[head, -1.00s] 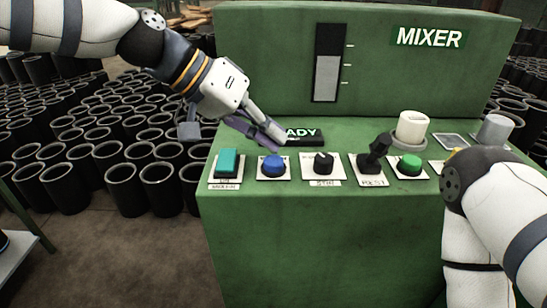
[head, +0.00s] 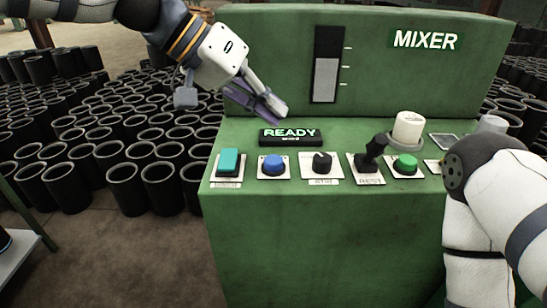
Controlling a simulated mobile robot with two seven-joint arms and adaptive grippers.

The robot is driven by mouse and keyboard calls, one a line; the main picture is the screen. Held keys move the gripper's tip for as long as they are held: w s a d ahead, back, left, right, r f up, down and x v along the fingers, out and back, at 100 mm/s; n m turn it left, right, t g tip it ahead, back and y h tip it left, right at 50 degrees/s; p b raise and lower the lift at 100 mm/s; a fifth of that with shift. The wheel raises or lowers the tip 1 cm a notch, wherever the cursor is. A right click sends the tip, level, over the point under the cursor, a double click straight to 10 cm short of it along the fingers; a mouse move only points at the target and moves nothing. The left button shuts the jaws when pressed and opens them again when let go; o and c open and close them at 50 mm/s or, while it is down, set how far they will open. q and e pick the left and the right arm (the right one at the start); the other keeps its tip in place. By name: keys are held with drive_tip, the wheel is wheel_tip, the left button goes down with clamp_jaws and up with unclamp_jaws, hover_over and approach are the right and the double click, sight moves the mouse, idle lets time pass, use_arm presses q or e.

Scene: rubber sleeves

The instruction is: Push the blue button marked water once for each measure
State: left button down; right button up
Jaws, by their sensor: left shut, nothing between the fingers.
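The blue button (head: 273,165) is a round cap on a pale plate on the green mixer's (head: 320,240) front panel, between a teal square button (head: 229,161) and a black knob (head: 322,162). Its label is too small to read. My left gripper (head: 280,115) is shut and empty, above and behind the blue button and apart from it. A black display (head: 290,137) behind the button reads READY. A gauge (head: 326,64) on the upright panel has a grey column filling a bit over half its height. My right arm is at the right, its gripper out of view.
A black lever (head: 371,153), a green button (head: 406,164) and a white cup (head: 407,127) stand to the right on the panel. My right arm covers the panel's right end. Many black sleeves (head: 120,185) stand on the floor at left.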

clamp_jaws()
idle(1.4)
